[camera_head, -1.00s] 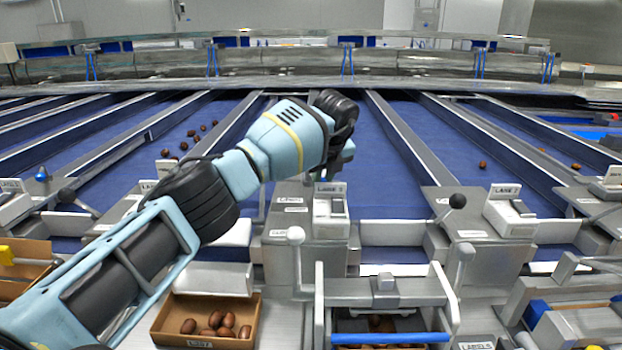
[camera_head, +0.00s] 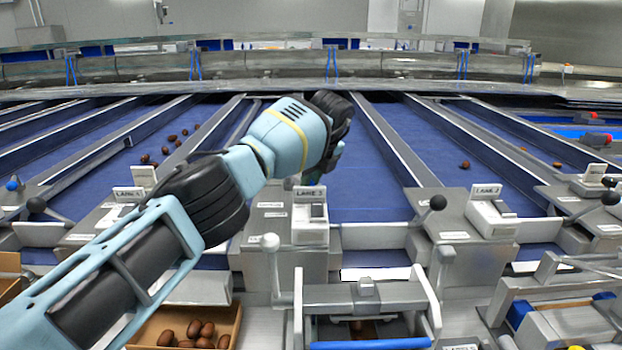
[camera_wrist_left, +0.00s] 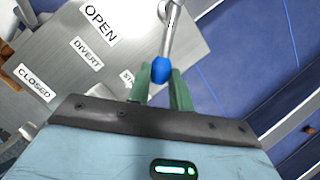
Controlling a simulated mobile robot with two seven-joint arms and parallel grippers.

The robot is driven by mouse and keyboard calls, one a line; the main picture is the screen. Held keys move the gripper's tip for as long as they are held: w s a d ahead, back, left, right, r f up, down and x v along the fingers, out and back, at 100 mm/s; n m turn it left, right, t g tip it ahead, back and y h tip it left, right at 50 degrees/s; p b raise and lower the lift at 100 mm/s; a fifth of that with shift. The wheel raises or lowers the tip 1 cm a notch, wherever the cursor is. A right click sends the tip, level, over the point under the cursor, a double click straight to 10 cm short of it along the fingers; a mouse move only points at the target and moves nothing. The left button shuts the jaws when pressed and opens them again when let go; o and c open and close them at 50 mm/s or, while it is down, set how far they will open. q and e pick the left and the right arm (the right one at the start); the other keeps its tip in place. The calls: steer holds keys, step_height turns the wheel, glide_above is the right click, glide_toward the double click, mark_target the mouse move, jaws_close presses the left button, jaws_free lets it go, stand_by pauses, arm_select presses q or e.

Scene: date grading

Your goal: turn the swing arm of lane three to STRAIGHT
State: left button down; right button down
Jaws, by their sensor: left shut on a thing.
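My left gripper (camera_head: 336,158) is over lane three's belt in the head view, just behind the box with the LANE 3 sign (camera_head: 309,192). Its own forearm and wrist hide most of its fingers there. In the left wrist view its green fingers (camera_wrist_left: 161,88) are shut on the blue knob (camera_wrist_left: 161,70) of the swing arm, whose metal rod (camera_wrist_left: 172,35) runs up from it. The grey plate (camera_wrist_left: 130,52) beside it bears the labels OPEN, DIVERT and CLOSED. My right gripper is not seen.
A black-knobbed lever (camera_head: 438,202) stands at the lane to the right. A white-knobbed lever (camera_head: 270,243) stands in front of lane three's box. A brown carton (camera_head: 140,330) with dates is below my left arm. Lane three's belt (camera_head: 385,195) is clear.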

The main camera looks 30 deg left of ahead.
arm_select(q)
steer(key=c, duration=1.3)
jaws_free()
steer(key=shift+w, duration=0.1)
steer(key=shift+o, duration=0.2)
steer(key=shift+r, duration=0.1)
steer(key=v, duration=0.7)
steer(key=shift+d+r, duration=0.15)
steer(key=shift+r, duration=0.15)
